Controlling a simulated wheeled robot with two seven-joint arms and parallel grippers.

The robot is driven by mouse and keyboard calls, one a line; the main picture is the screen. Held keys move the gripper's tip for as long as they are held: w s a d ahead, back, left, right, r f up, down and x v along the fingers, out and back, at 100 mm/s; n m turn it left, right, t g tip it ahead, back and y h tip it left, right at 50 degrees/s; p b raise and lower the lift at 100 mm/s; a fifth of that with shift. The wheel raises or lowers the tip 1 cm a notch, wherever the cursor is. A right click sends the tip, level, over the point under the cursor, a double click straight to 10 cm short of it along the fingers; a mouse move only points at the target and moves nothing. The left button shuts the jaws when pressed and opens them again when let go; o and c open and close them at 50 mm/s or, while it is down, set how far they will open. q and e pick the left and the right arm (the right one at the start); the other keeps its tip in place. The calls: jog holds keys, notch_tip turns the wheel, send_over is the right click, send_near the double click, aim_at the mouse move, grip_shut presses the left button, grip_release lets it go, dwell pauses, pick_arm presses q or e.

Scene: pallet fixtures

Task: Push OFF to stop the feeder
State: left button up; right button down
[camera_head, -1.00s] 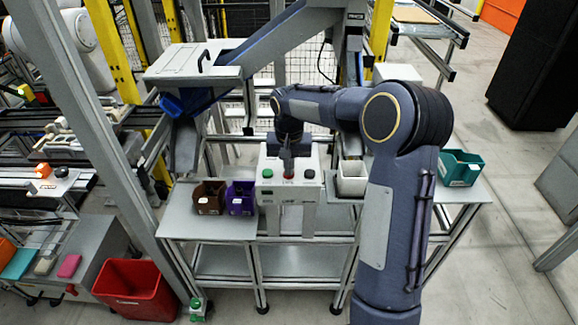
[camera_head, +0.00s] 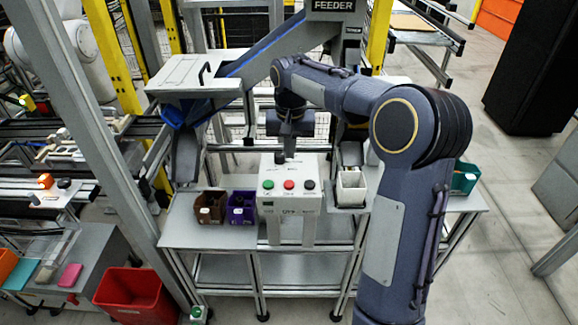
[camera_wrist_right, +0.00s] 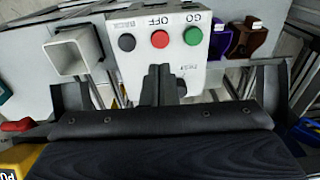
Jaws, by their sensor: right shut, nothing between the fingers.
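The grey control box (camera_head: 290,204) stands on the bench and carries a row of green, red and black buttons. The red OFF button (camera_head: 289,184) is in the middle and uncovered; it also shows in the right wrist view (camera_wrist_right: 160,39). The green GO button (camera_head: 268,184) and the black button (camera_head: 310,184) flank it. My right gripper (camera_head: 289,157) is shut and empty, raised by the box's upper end, apart from the buttons. In the right wrist view its fingertips (camera_wrist_right: 160,72) overlap the box face close to the red button. My left gripper is not in view.
Brown (camera_head: 210,207) and purple (camera_head: 241,207) bins sit left of the box. A white bin (camera_head: 351,189) is close on its right, a teal bin (camera_head: 466,178) farther right. The feeder chute (camera_head: 285,45) rises behind. A red crate (camera_head: 135,297) is at lower left.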

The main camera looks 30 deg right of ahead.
jog(key=shift+s+r, duration=0.1)
jog(key=shift+r, duration=1.65)
jog(key=shift+s+a, duration=0.1)
jog(key=s+a+r+n+t+y, duration=0.1)
jog(key=s+a+n+t+y, duration=0.3)
jog(key=s, duration=1.1)
jog(key=s+a+f, duration=0.3)
jog(key=s+a, duration=0.1)
jog(key=s, duration=0.2)
jog(key=s+a+f, duration=0.4)
jog(key=s, duration=0.3)
jog(key=shift+a+n+t, duration=0.25)
jog(key=shift+n+t, duration=0.15)
jog(key=shift+r, duration=0.1)
